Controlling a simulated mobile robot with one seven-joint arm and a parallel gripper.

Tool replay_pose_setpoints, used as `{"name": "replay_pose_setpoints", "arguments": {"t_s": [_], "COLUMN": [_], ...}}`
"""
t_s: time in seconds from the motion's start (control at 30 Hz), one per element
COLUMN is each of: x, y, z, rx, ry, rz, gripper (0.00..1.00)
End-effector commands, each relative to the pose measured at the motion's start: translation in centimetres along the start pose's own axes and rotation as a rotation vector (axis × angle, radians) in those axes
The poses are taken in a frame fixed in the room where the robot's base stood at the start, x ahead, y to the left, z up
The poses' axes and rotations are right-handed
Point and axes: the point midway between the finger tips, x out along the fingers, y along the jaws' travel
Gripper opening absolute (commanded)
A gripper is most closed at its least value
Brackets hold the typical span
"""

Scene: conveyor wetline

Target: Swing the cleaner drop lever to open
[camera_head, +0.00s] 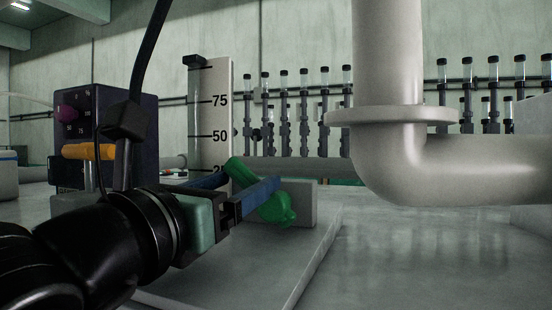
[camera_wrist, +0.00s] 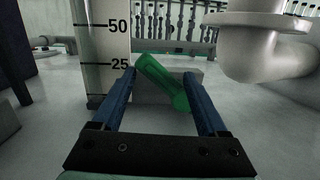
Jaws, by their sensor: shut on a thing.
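The cleaner drop lever appears to be the green handle (camera_head: 266,200) low in front of a grey block. It slants from upper left to lower right, and it also shows in the wrist view (camera_wrist: 162,81). My gripper (camera_head: 250,183) comes in from the lower left, with its blue fingers on either side of the handle. In the wrist view my gripper (camera_wrist: 159,75) has the handle between its fingertips, one end near each finger. The jaws are shut on it. The handle's pivot is hard to make out.
A white level gauge (camera_head: 212,115) marked 75 and 50 stands just behind my gripper. A dark control box (camera_head: 135,145) with an orange handle is at left. A thick grey pipe (camera_head: 390,90) bends to the right. Bare floor (camera_head: 400,265) lies at lower right.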

Motion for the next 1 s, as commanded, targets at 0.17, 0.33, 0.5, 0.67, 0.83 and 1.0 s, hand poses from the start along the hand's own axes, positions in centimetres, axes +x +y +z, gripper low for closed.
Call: {"name": "replay_pose_setpoints", "arguments": {"t_s": [0.17,0.33,0.5,0.67,0.83,1.0], "x": [0.0,-1.0,-2.7,-4.3,-6.0,-6.9], "y": [0.7,0.8,0.7,0.6,0.5,0.3], "z": [-1.0,-1.1,-1.2,-1.2,-1.2,-1.1], "rx": [0.001,0.002,0.002,0.0,-0.002,-0.002], "ry": [0.026,0.025,0.025,0.026,0.024,0.025], "rz": [0.018,0.019,0.017,0.016,0.012,0.007], "gripper": [0.59,0.59,0.59,0.59,0.59,0.59]}}
